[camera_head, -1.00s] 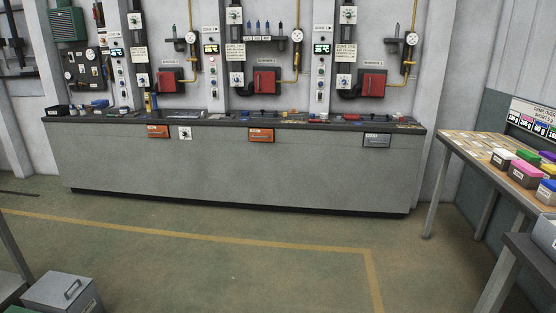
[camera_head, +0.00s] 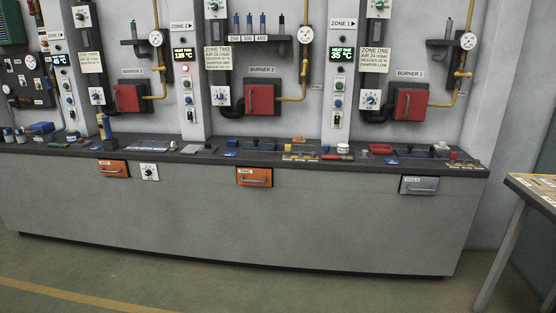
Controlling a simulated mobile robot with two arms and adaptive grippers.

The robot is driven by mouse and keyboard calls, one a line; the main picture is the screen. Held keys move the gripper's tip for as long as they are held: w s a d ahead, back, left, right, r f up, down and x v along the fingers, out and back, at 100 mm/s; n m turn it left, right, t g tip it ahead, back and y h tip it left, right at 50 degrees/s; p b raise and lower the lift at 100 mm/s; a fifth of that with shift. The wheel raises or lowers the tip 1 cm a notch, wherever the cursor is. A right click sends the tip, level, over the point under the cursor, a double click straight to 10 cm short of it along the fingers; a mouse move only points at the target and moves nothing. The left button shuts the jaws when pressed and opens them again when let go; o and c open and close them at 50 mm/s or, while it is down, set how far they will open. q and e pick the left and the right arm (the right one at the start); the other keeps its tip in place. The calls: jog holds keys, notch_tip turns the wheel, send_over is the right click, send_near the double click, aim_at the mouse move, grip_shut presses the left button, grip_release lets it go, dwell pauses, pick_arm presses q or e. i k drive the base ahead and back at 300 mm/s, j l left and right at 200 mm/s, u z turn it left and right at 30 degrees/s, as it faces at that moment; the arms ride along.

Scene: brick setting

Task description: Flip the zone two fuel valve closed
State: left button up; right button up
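The zone two sign (camera_head: 217,58) hangs on the back wall above the bench. The red burner 2 (camera_head: 262,98) is to its right. A yellow fuel pipe (camera_head: 304,60) rises from burner 2 to a round gauge (camera_head: 305,35). A fitting that looks like the valve sits on this pipe below the gauge; its handle is too small to tell open from closed. Neither of my grippers is in view.
A long grey bench (camera_head: 250,215) stands between me and the burners, with small tools and parts on top. Burner 3 (camera_head: 129,97) and the zone one burner (camera_head: 410,104) flank burner 2. A table (camera_head: 535,190) is at the right. The floor in front is clear.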

aim_at(305, 61)
jog(key=i+z, duration=0.15)
jog(key=i, duration=0.6)
jog(key=i+j+z, duration=0.15)
jog(key=i, duration=0.6)
jog(key=i+u, duration=0.2)
jog(key=i, duration=0.35)
jog(key=i+l+u, duration=0.15)
jog(key=i, duration=0.35)
jog(key=i+l+u, duration=0.2)
jog(key=i, duration=0.35)
